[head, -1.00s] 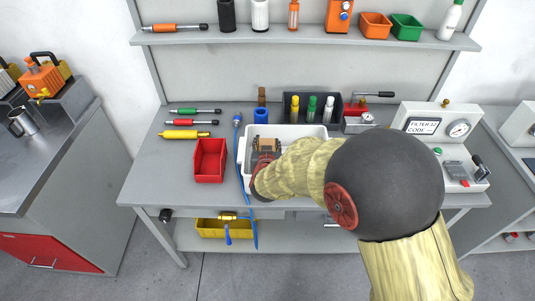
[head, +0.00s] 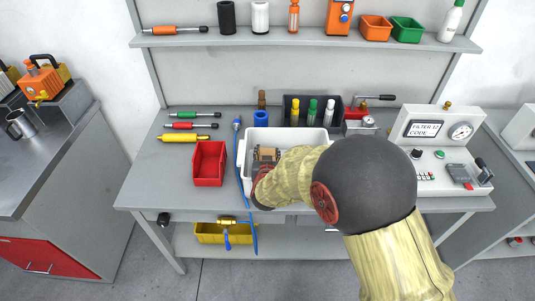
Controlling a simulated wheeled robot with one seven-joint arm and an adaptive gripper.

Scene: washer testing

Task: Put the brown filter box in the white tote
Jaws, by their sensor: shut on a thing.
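The white tote (head: 241,150) stands on the grey workbench, partly hidden by my arm. The brown filter box (head: 266,153) shows at the far side of my gripper, over the inside of the tote. My gripper (head: 265,163) is shut on the box. The fingertips are small and partly hidden by my wrist, and I cannot tell whether the box touches the tote floor.
A red bin (head: 209,164) stands left of the tote, with a blue hose (head: 238,160) between them. A black tray of bottles (head: 312,101) and a blue cylinder (head: 261,118) stand behind. A test panel (head: 440,140) is at the right.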

